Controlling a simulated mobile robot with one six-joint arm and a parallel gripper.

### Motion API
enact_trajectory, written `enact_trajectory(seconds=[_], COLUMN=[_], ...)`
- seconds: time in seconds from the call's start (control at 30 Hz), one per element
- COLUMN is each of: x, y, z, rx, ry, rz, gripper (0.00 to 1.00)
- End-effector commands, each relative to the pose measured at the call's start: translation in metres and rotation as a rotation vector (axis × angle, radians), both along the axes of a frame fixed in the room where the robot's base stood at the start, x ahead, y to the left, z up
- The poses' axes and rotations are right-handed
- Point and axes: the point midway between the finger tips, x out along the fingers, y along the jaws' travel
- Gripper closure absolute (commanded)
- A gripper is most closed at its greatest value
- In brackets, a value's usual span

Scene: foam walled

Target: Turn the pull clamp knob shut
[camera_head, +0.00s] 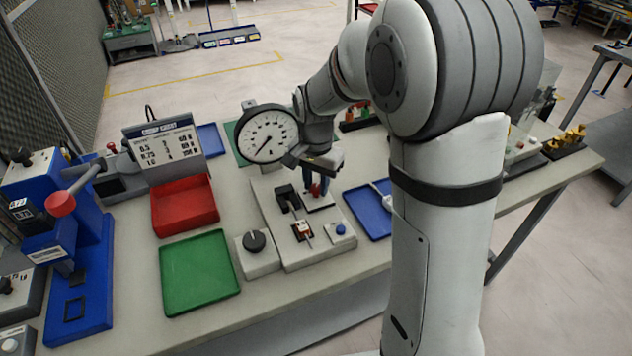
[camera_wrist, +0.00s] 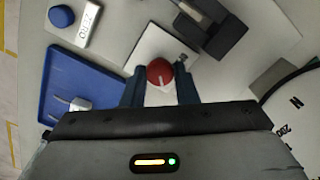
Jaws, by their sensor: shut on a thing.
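The red clamp knob (camera_wrist: 160,72), round with a pale line on its face, sits over a white plate (camera_wrist: 150,45) in the wrist view. It also shows small and red in the head view (camera_head: 316,190), below my wrist. My gripper (camera_wrist: 160,84) has its two blue fingers on either side of the knob and is shut on it. In the head view my gripper (camera_head: 317,182) points down at the back right of the light fixture base (camera_head: 275,212). The lower part of the knob is hidden.
A dark block (camera_wrist: 222,35) stands close by the plate. A dial gauge (camera_head: 267,133) stands behind left of my gripper. A blue button (camera_head: 340,229), black knob (camera_head: 254,240), blue tray (camera_head: 364,213), green tray (camera_head: 200,272) and red tray (camera_head: 183,205) surround it.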

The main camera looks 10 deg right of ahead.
Motion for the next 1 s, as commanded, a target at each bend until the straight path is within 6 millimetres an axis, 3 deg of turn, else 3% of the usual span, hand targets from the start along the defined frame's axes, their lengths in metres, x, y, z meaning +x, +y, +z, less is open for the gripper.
enact_trajectory(seconds=[0.37,0.4,0.63,0.87,1.0], x=[0.001,0.001,0.0,0.0,0.001], y=[0.0,0.0,0.0,0.0,0.0], z=[0.001,0.001,0.0,0.001,0.011], rx=[0.001,0.001,0.0,0.001,0.001], ry=[-0.003,-0.003,-0.001,-0.001,-0.003], rz=[-0.005,-0.004,-0.004,-0.003,-0.003], gripper=[0.96,0.71,0.52,0.52,0.52])
